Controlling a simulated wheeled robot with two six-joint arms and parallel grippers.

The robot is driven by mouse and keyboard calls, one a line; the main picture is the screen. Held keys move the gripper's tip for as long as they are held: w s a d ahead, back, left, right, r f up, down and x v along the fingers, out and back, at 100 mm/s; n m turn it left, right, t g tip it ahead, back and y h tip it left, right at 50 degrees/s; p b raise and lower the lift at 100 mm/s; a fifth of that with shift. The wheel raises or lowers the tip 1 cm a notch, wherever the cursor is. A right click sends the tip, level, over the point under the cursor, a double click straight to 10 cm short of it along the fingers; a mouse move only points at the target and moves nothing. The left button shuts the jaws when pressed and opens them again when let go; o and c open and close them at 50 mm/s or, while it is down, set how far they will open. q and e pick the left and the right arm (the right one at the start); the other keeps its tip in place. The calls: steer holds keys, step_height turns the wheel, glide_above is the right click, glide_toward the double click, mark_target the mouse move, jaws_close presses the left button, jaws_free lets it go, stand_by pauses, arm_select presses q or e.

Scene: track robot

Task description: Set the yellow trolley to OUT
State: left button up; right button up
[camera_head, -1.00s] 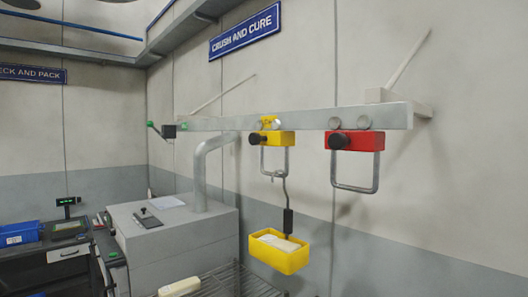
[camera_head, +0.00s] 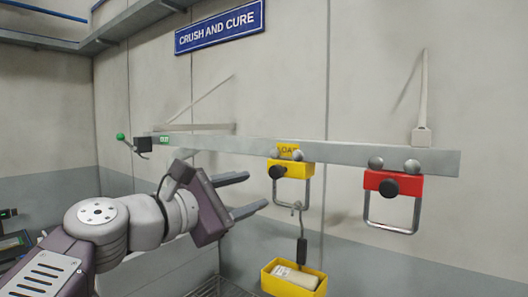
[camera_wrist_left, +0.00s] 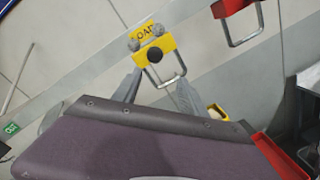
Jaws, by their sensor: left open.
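The yellow trolley (camera_head: 298,170), with a black knob (camera_head: 277,172) on its front, hangs on the grey overhead rail (camera_head: 350,154) beside a yellow LOAD plate (camera_head: 289,151). A steel loop and hook below it carry a yellow bucket (camera_head: 293,282) with a pale block inside. A green OUT sign (camera_head: 164,140) sits near the rail's left end. My left gripper (camera_head: 257,191) is open and empty, pointing right, a little left of the trolley and apart from it. In the left wrist view, the trolley (camera_wrist_left: 166,47) shows beyond the open fingers. My right gripper is out of view.
A red trolley (camera_head: 410,187) with its own knob and loop hangs farther right on the same rail. A green-tipped lever (camera_head: 121,137) sticks out at the rail's left end. The rail between the OUT sign and the yellow trolley is clear.

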mark_target(274, 174)
arm_select(q)
steer(key=d+r+p, duration=0.1)
steer(key=d+r, duration=0.1)
steer(key=r, duration=0.1)
steer(key=shift+w+d+p, duration=0.35)
steer(key=shift+d, duration=0.05)
steer(key=w, duration=0.1)
steer(key=w+d+p, duration=0.1)
steer(key=w, duration=0.1)
steer(key=w+d+p, duration=0.1)
steer(key=w, duration=0.1)
steer(key=shift+w+f, duration=0.15)
steer(key=shift+w, duration=0.1)
steer(key=shift+w+d, duration=0.2)
steer(key=shift+d, duration=0.1)
steer(key=shift+s+d+f, duration=0.1)
steer(key=shift+d, duration=0.35)
steer(key=shift+a, duration=0.3)
jaws_close()
steer(key=shift+d, duration=0.1)
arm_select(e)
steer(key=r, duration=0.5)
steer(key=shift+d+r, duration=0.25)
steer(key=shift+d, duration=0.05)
arm_select(q)
steer(key=shift+f, duration=0.2)
